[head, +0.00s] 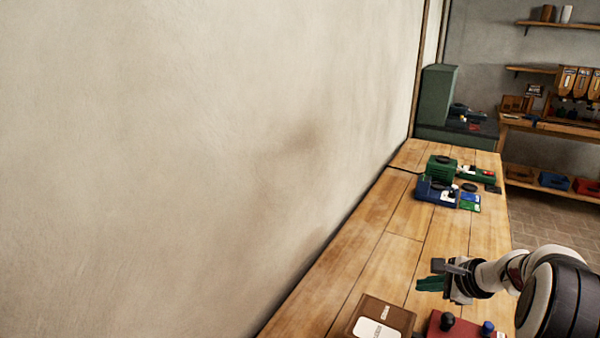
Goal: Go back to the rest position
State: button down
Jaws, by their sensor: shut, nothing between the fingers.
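My gripper (452,280) is at the lower right, over the near part of the wooden bench. It is small in the view and shut, with nothing held. A dark green piece (431,285) and a small dark grey piece (438,265) show at its tip. I cannot tell whether they lie on the bench behind it. My arm reaches in from the right edge.
A brown box (380,318) with a white label and a red block (440,325) with dark knobs stand at the bench's near end. A blue device (437,191) and green device (441,166) stand farther back. The wall borders the left. The mid-bench (400,250) is clear.

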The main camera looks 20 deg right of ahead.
jog(key=a+r+n, duration=0.1)
jog(key=a, duration=0.2)
jog(key=a+r+n+y, duration=0.1)
jog(key=a, duration=0.3)
jog(key=a+r+n+g, duration=0.1)
jog(key=a, duration=0.2)
jog(key=shift+s+a+n+y, duration=0.15)
jog(key=shift+s+n+y, duration=0.05)
jog(key=shift+n+y, duration=0.1)
jog(key=s+a+r+n+g+y, duration=0.1)
jog(key=s+a+n+g, duration=0.2)
jog(key=a, duration=0.5)
jog(key=s+a+r+n+g, duration=0.1)
jog(key=s+a+r+n, duration=0.1)
jog(key=s+a+n, duration=0.35)
jog(key=s+a+f+n+g+h, duration=0.1)
jog(key=s+a+n, duration=0.2)
jog(key=s, duration=0.6)
jog(key=s+a+f+n+g+h, duration=0.1)
jog(key=s+a+f+n+g, duration=0.1)
jog(key=s+a, duration=0.4)
jog(key=s+n, duration=0.1)
jog(key=s, duration=0.3)
jog(key=shift+s+a+n+g, duration=0.3)
jog(key=shift+a+n, duration=0.05)
